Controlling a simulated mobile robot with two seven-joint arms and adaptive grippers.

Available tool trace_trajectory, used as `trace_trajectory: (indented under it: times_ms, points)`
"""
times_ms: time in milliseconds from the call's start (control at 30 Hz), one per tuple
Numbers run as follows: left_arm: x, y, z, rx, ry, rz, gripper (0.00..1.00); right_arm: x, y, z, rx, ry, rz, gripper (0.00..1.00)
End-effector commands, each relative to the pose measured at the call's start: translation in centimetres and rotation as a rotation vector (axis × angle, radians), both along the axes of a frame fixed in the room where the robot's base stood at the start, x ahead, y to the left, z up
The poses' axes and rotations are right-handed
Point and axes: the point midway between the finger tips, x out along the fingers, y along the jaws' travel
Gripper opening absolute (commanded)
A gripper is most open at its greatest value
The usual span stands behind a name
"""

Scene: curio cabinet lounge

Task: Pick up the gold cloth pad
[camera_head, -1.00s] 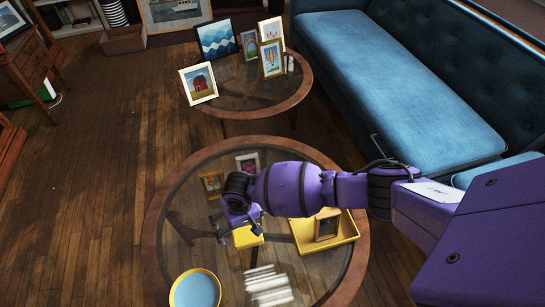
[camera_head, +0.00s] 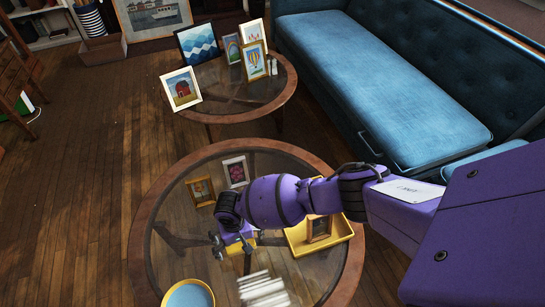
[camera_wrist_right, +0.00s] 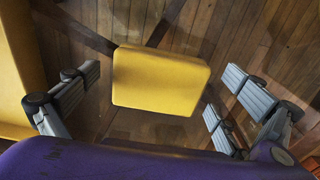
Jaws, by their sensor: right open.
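The gold cloth pad (camera_wrist_right: 158,82) is a thick yellow rectangular block with rounded edges, seen whole in the right wrist view. In the head view the pad (camera_head: 238,249) lies on the near round glass-topped table (camera_head: 146,216), mostly hidden by my right gripper. My right gripper (camera_wrist_right: 155,98) is open and empty. Its fingers stand at the left and right of the pad in the wrist view, with a gap on each side. In the head view the gripper (camera_head: 233,243) is over the pad; I cannot tell its exact height above it. My left gripper is not in view.
A yellow tray (camera_head: 337,240) holding a small framed picture (camera_head: 319,228) is right of the pad. Two small frames (camera_head: 201,191) (camera_head: 235,171), a blue-and-yellow round dish (camera_head: 188,297) and a pale striped stack (camera_head: 264,290) surround it. A blue sofa (camera_head: 380,95) stands behind right.

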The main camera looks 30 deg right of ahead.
Motion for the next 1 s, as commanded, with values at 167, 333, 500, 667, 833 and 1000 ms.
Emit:
trace_trajectory:
  times_ms: [167, 333, 500, 667, 833, 1000]
  points:
    - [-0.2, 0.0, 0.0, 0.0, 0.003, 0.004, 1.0, 0.4, 0.1, 0.3, 0.001, -0.005, 0.001, 0.95]
    - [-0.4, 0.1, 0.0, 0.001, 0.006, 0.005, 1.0, 0.3, 0.1, 0.3, 0.001, -0.005, 0.001, 0.72]
    - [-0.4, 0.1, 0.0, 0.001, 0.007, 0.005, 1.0, 0.3, 0.1, 0.3, 0.001, -0.005, 0.001, 0.51]
    - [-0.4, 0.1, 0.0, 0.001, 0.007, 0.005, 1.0, 0.4, 0.1, 0.3, 0.001, -0.005, 0.001, 0.51]
    - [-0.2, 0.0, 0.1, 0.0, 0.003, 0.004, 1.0, 0.4, 0.1, 0.7, 0.001, -0.006, 0.001, 0.51]
    - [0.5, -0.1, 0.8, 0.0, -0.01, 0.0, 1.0, 0.5, 0.1, 2.5, 0.001, -0.008, 0.001, 0.51]
